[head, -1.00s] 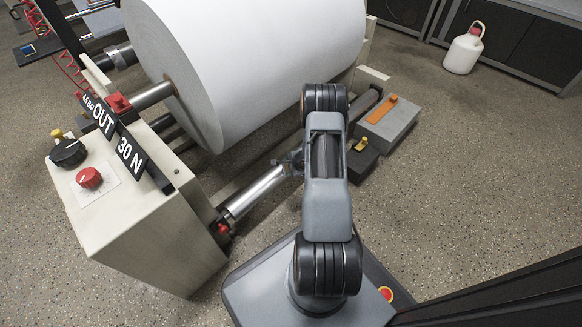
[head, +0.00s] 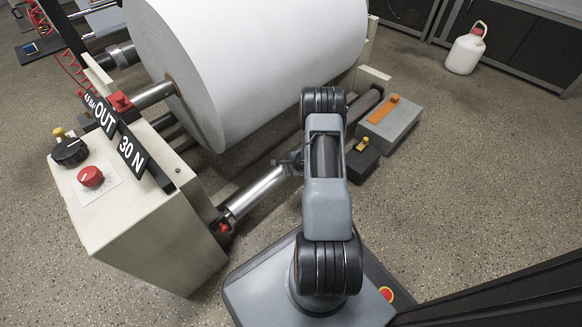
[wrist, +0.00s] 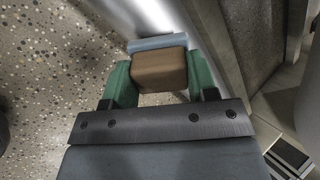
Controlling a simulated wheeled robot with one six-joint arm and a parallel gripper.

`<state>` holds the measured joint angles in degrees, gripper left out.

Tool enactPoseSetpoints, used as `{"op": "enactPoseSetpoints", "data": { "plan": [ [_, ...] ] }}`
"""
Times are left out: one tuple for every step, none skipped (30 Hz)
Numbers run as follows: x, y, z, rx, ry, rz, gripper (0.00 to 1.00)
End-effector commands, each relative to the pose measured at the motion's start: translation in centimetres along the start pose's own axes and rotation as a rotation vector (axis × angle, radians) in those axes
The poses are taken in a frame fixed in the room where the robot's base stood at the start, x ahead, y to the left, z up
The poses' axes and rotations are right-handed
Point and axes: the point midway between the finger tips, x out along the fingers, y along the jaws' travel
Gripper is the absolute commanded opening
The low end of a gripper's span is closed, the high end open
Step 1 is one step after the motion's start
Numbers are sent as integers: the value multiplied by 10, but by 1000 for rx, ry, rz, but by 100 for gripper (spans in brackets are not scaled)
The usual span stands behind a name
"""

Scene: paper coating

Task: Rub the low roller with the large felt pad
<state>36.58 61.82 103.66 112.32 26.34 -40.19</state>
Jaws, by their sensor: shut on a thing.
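The low roller (head: 255,192) is a shiny steel cylinder running low beneath the big white paper roll. Its right part is hidden behind my arm. In the wrist view its bright surface (wrist: 143,17) lies just beyond the pad. My gripper (wrist: 158,78) has green fingers shut on the brown block of the large felt pad (wrist: 158,71). The pad's blue-grey felt face (wrist: 157,43) points at the roller and is at or very near it; I cannot tell if they touch. In the head view my gripper (head: 287,163) is small and partly hidden beside the roller.
A white paper roll (head: 250,60) fills the space above. A pale control cabinet (head: 150,215) with knobs stands at left. A grey block with an orange bar (head: 390,122) and a small dark block (head: 362,160) sit right of my arm. Open floor lies at right.

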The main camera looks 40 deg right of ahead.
Motion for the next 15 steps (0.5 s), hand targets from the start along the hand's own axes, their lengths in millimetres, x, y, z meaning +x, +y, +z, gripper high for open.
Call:
{"op": "enactPoseSetpoints", "data": {
  "plan": [
    [1,0,0,0,0,0,34],
    [2,0,0,0,0,0,34],
    [3,0,0,0,0,0,34],
    [3,0,0,0,0,0,34],
    [4,0,0,0,0,0,34],
    [5,0,0,0,0,0,34],
    [5,0,0,0,0,0,34],
    [6,0,0,0,0,0,34],
    [7,0,0,0,0,0,34],
    [7,0,0,0,0,0,34],
    [8,0,0,0,0,0,34],
    [7,0,0,0,0,0,34],
    [7,0,0,0,0,0,34],
    [7,-1,-1,0,0,0,34],
    [7,-2,-3,0,0,0,34]
  ]
}}
